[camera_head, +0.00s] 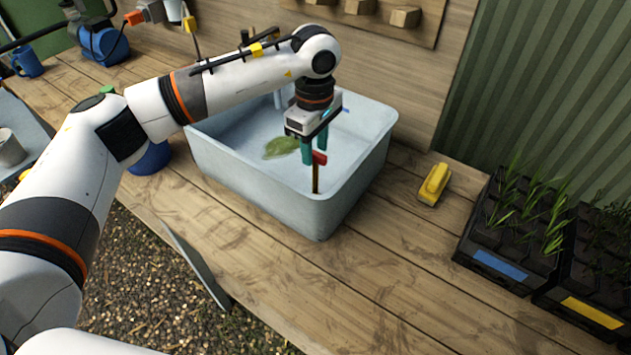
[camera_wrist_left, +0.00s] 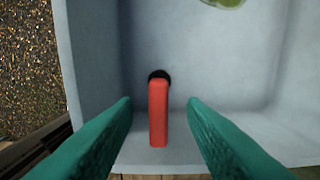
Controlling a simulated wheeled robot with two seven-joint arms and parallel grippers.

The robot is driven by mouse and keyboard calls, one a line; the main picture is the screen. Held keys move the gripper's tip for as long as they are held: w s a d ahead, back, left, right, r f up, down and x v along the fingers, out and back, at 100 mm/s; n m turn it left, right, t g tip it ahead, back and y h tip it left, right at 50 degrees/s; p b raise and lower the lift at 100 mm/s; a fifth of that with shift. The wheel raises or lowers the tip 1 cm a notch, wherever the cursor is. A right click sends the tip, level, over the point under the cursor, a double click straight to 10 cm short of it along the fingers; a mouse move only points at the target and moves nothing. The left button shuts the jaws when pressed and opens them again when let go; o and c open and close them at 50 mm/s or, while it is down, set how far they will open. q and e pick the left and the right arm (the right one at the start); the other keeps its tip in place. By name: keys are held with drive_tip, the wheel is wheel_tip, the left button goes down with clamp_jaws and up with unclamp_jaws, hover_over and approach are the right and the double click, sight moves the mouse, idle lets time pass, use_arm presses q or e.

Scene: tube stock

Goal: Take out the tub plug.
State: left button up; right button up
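The pale blue-grey tub (camera_head: 262,192) stands on the wooden bench. The plug's red handle (camera_head: 319,157) shows at the top of a thin dark upright stem inside the tub's near right part. In the left wrist view the red handle (camera_wrist_left: 158,112) points toward the camera, with a black round part (camera_wrist_left: 158,76) at its far end. My left gripper (camera_head: 314,152) points down over the tub at the handle. Its teal fingers (camera_wrist_left: 160,112) are open, one each side of the handle, with a gap on both sides. My right gripper is not in view.
A green leaf (camera_head: 281,147) lies in the tub. A yellow brush-like object (camera_head: 434,184) lies right of the tub. Black seedling trays (camera_head: 510,235) stand farther right. A blue container (camera_head: 150,157) is left of the tub. Bench in front is clear.

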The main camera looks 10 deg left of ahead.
sight(315, 184)
use_arm(q)
drive_tip(key=shift+s+d+f+p, duration=0.15)
drive_tip(key=shift+f+p, duration=0.2)
drive_tip(key=shift+f, duration=1.5)
clamp_jaws()
drive_tip(key=shift+r, duration=0.1)
